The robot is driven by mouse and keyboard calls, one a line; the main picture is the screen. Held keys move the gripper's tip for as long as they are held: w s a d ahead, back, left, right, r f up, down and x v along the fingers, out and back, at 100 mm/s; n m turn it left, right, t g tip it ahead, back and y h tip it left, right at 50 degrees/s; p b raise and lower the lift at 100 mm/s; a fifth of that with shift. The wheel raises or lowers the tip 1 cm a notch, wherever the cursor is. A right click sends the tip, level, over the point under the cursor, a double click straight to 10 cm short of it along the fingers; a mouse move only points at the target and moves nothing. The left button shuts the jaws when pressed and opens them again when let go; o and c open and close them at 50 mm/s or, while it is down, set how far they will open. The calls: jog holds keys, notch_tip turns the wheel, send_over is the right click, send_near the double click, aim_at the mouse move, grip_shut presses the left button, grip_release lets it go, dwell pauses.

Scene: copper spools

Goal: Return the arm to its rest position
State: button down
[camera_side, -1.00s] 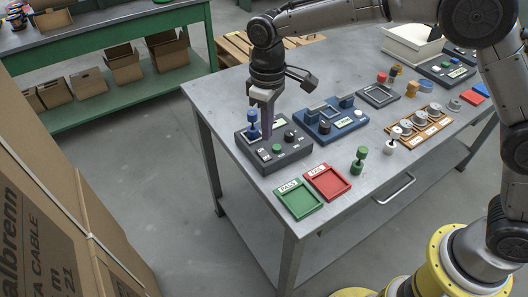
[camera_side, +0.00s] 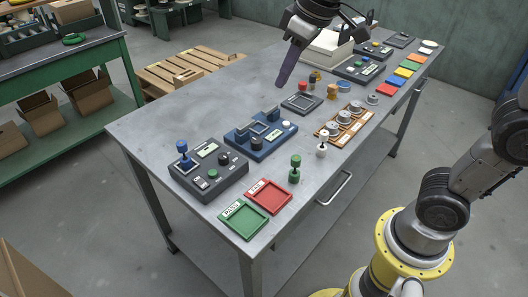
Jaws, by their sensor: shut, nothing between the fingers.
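My gripper (camera_side: 283,80) hangs in the air above the back middle of the grey table (camera_side: 185,103), its fingers shut and empty. It is apart from everything on the table. A wooden rack (camera_side: 349,124) holds several copper spools (camera_side: 345,117), which look silvery from here. A green PASS tray (camera_side: 243,220) and a red FAIL tray (camera_side: 268,195) lie at the front edge.
A green spool-shaped piece (camera_side: 295,168) and a white one (camera_side: 321,147) stand near the front edge. A white bin (camera_side: 330,47) and coloured squares (camera_side: 394,80) lie toward the far end. The table's back left is clear. A green bench (camera_side: 72,68) stands at left.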

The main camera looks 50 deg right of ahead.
jog(key=s+d+f+m, duration=0.1)
jog(key=s+f, duration=0.3)
jog(key=s, duration=0.4)
jog(key=s+d+f+m+t, duration=0.1)
jog(key=s+d+f, duration=0.3)
jog(key=s, duration=0.5)
jog(key=shift+s+d+m+t+h, duration=0.2)
jog(key=shift+s+m+t+h, duration=0.1)
jog(key=shift+m, duration=0.1)
